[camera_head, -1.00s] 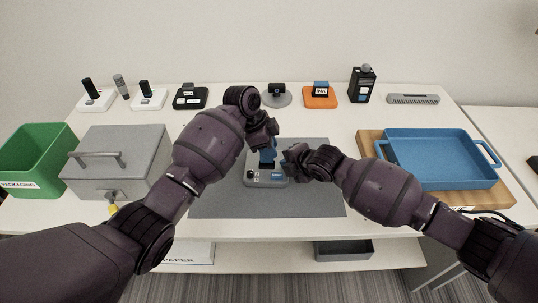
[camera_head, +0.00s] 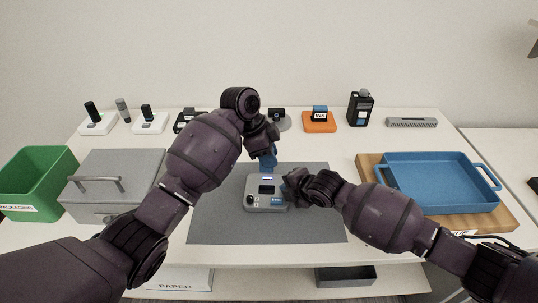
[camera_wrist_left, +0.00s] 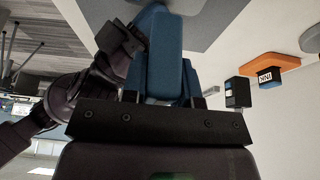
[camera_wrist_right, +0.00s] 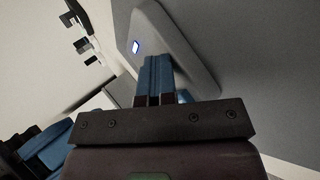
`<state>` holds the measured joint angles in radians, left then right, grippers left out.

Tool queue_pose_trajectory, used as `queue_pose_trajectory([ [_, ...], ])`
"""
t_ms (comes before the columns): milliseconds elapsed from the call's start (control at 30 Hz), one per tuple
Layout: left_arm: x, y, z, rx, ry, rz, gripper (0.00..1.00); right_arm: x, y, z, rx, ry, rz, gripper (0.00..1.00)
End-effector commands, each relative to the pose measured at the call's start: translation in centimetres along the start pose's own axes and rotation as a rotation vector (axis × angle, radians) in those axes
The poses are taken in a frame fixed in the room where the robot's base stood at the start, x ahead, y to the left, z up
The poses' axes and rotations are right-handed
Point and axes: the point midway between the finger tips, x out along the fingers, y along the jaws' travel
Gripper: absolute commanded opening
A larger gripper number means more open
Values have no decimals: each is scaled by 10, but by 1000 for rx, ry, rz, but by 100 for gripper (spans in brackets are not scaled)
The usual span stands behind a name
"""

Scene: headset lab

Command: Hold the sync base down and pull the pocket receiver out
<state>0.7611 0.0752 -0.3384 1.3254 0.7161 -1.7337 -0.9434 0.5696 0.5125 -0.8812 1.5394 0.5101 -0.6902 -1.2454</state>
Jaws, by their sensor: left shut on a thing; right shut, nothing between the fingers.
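The pale grey sync base (camera_head: 254,206) lies flat on the dark grey mat in the head view. A dark slot shows on its top. In the right wrist view the base (camera_wrist_right: 180,45) shows a small lit window. My right gripper (camera_head: 280,201) is shut and empty, its blue fingertips (camera_wrist_right: 157,62) at the top of the base, apparently touching it. My left gripper (camera_head: 268,161) is above and behind the base, clear of it, and shut on the pocket receiver. The blue fingers (camera_wrist_left: 158,30) hide most of the receiver in the left wrist view.
The mat (camera_head: 215,225) is clear around the base. A grey lidded box (camera_head: 120,200) and green bin (camera_head: 35,180) stand left. A blue tray (camera_head: 435,180) sits on a wooden board at right. An orange stand (camera_head: 320,127) and other small devices line the back.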

Motion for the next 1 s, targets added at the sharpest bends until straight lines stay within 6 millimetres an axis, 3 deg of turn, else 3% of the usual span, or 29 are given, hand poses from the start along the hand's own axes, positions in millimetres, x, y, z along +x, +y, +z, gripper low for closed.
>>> queue_pose_trajectory([
  [1000, -40, 0, -17, 5, 0, -12, 4, -28, 32, 0, 0, 0, 1, 0],
])
